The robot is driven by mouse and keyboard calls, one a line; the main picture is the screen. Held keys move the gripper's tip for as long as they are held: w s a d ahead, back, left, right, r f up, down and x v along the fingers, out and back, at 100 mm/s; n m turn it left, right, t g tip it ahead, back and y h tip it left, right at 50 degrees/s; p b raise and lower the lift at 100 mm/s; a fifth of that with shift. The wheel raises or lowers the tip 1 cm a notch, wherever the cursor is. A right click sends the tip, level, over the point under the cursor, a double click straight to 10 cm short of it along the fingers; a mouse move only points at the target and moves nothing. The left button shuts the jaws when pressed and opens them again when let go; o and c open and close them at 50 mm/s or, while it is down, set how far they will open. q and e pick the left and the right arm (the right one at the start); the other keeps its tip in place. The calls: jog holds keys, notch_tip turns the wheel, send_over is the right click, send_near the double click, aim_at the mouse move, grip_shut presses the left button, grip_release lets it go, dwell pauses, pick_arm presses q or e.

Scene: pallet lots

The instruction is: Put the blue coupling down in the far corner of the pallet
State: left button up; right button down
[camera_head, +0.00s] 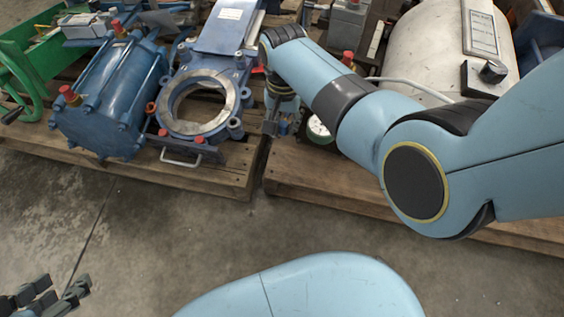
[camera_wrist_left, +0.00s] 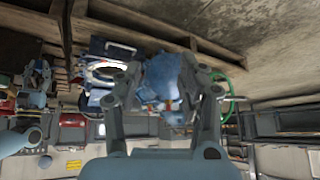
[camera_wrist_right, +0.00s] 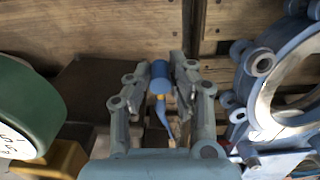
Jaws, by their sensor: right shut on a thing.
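My right gripper (camera_head: 276,124) hangs in front of the right pallet's left end. In the right wrist view the gripper (camera_wrist_right: 161,78) is shut on the small blue coupling (camera_wrist_right: 160,69), which sits between its fingertips. The coupling (camera_head: 283,128) is small and partly hidden in the head view. It appears over the left end of the right pallet (camera_head: 330,190); I cannot tell whether it touches anything. My left gripper (camera_head: 45,296) is at the lower left over the floor, away from the pallets. Its fingers are apart and empty in the left wrist view (camera_wrist_left: 160,85).
A round green-rimmed gauge (camera_head: 318,129) stands close beside the right gripper. A blue valve with a ring flange (camera_head: 232,100) and a blue cylinder (camera_head: 110,95) stand on the left pallet (camera_head: 225,182). A large white tank (camera_head: 425,50) lies behind my right arm. A narrow gap separates the pallets.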

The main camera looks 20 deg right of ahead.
jog(key=shift+a+f, duration=0.1)
jog(key=shift+f, duration=0.4)
jog(key=shift+f+b, duration=0.35)
jog(key=shift+b, duration=0.1)
notch_tip(320, 180, down, 4)
jog(key=b, duration=0.2)
jog(key=shift+s+b, duration=0.1)
jog(key=shift+b, duration=0.3)
jog(key=shift+f+b, duration=0.4)
jog(key=shift+f, duration=0.2)
notch_tip(320, 180, down, 2)
jog(key=shift+f+b, duration=0.1)
jog(key=shift+b, duration=0.7)
jog(key=shift+f+b, duration=0.5)
jog(key=shift+f, duration=0.1)
pick_arm(q)
jog(key=w+d+r+m+t+h, duration=0.1)
jog(key=w+r+t, duration=0.4)
jog(key=r+t, duration=0.2)
jog(key=w+d+r+m+t+h, duration=0.1)
jog(key=w+d+r+t, duration=0.1)
jog(key=w+r+t, duration=0.3)
notch_tip(320, 180, up, 5)
jog(key=t, duration=0.2)
jog(key=shift+f+t+h, duration=0.2)
jog(key=shift+t+h, duration=0.1)
jog(key=shift+h, duration=0.1)
